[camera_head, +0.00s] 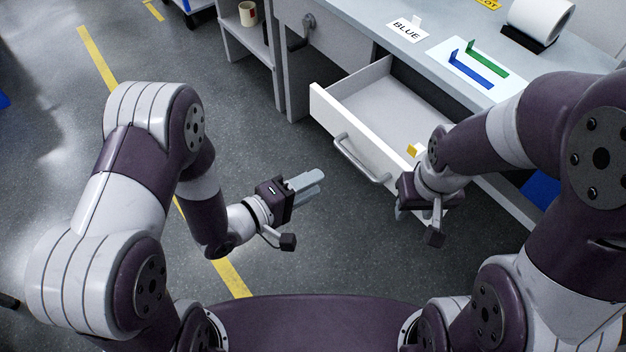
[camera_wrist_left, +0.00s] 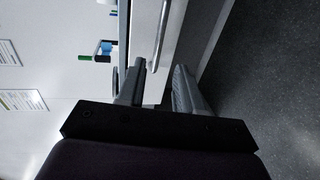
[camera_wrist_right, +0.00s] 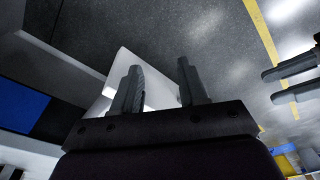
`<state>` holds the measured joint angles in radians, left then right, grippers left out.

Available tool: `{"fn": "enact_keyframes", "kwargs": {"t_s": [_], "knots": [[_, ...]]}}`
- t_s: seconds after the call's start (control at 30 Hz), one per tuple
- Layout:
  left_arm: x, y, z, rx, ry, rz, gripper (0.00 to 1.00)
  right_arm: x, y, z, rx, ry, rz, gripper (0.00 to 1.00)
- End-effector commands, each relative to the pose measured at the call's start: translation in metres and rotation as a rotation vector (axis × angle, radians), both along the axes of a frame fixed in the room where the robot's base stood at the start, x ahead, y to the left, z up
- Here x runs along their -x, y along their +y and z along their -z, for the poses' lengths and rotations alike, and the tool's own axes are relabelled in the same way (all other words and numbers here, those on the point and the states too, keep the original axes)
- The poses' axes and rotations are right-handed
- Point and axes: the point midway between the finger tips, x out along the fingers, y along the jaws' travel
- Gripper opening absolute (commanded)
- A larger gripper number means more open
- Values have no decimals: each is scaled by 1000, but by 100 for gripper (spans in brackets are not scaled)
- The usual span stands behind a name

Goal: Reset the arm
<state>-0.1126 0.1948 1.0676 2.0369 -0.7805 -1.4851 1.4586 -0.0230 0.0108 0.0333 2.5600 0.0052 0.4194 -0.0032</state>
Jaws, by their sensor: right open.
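My left arm is bent, and its left gripper (camera_head: 307,184) is held out over the open floor, left of the drawer. In the left wrist view its two fingers (camera_wrist_left: 160,68) stand apart with nothing between them. My right arm reaches across the desk's right part. Its right gripper (camera_head: 418,208) is low beside the drawer's right front corner, its fingers partly hidden in the head view. In the right wrist view the fingers (camera_wrist_right: 160,68) are apart and empty, with a white panel behind them.
A white drawer (camera_head: 338,122) with a grey handle stands pulled out. A yellow piece (camera_head: 414,150) shows at its right end. On the desk (camera_head: 385,60) are a BLUE label (camera_head: 407,29), a blue bracket (camera_head: 472,72), a green bracket (camera_head: 487,58) and a white roll (camera_head: 540,18).

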Motion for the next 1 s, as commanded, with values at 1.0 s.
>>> {"fn": "enact_keyframes", "kwargs": {"t_s": [1.0], "knots": [[83,171,-30,-1338,376,536,35,0,0,0,0,0,0,43]]}}
